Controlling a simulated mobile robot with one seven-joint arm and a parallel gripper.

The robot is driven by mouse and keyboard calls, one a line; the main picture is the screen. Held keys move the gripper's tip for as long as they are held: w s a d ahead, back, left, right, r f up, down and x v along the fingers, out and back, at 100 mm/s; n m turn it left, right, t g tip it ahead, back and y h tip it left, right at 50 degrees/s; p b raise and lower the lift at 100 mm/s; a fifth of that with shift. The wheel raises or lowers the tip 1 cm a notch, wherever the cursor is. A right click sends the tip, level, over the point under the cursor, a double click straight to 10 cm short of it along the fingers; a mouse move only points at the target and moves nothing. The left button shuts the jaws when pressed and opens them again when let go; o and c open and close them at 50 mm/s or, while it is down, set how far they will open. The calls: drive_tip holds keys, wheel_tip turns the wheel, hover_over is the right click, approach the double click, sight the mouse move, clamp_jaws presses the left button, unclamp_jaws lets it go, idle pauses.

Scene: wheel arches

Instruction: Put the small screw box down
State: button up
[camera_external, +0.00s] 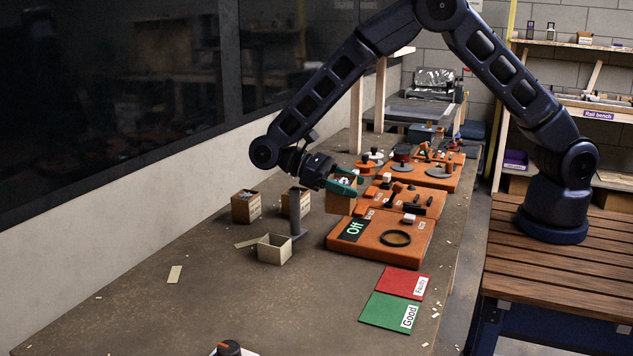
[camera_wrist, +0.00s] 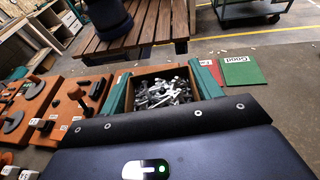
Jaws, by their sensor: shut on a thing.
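My gripper (camera_external: 345,184) is shut on a small brown screw box (camera_external: 338,205), its teal fingers on two opposite sides. The box is open-topped and held roughly upright beside the orange boards, seemingly above the table; the exact gap below it is unclear. In the wrist view the screw box (camera_wrist: 158,73) sits between the teal fingers and is full of loose metal screws. The table (camera_external: 215,300) is dark and speckled.
Two brown boxes (camera_external: 246,207) (camera_external: 304,203), a grey post (camera_external: 296,212) and an open beige box (camera_external: 274,250) stand left of my gripper. Orange boards (camera_external: 378,246) with parts lie to the right. Green (camera_external: 383,310) and red (camera_external: 398,281) mats lie in front. The near-left table is mostly clear.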

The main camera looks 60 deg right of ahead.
drive_tip(key=m+y, duration=0.1)
drive_tip(key=y, duration=0.1)
drive_tip(key=w+d+m+y, duration=0.1)
drive_tip(key=m+y, duration=0.1)
drive_tip(key=w+r+m+y, duration=0.1)
drive_tip(key=m+y, duration=0.1)
drive_tip(key=shift+d, duration=0.3)
drive_tip(key=w+d+r+m+t+y, duration=0.3)
drive_tip(key=w+d+r+m+t, duration=0.3)
drive_tip(key=w+d+m+t, duration=0.5)
drive_tip(key=w+d+r+m+t+y, duration=0.4)
drive_tip(key=w+d+r+m+t, duration=0.2)
drive_tip(key=w+d+m+t, duration=0.5)
drive_tip(key=f+t, duration=0.1)
drive_tip(key=f, duration=0.7)
drive_tip(key=s+d+f+m+t, duration=0.1)
drive_tip(key=f, duration=0.7)
drive_tip(key=s+d+f, duration=0.1)
drive_tip(key=f, duration=0.7)
drive_tip(key=shift+d+f+m+t+h, duration=0.2)
drive_tip(key=shift+f+m+t+h, duration=0.1)
drive_tip(key=shift+t, duration=0.1)
drive_tip(key=o, duration=1.1)
drive_tip(key=shift+f, duration=0.1)
drive_tip(key=shift+o, duration=0.2)
